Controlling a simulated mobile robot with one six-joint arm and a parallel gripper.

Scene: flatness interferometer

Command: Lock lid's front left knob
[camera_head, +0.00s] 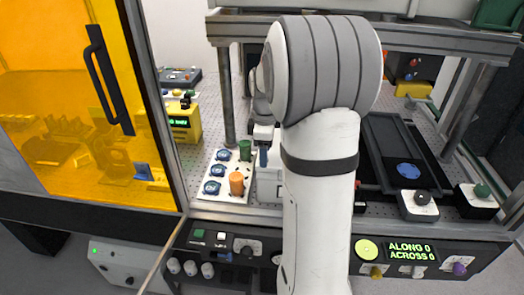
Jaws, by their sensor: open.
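My gripper (264,156) shows only in part just left of my arm's thick white link, above a pale box-like unit (268,187). Its jaws are open and I see nothing held. My arm covers most of the middle of the bench, including most of this unit. I cannot make out the lid or its front left knob for certain; they may be hidden behind my arm. I cannot tell whether the gripper touches anything.
An amber door (75,110) is at left. A black-knobbed box (418,205) and frame posts (473,110) are at right.

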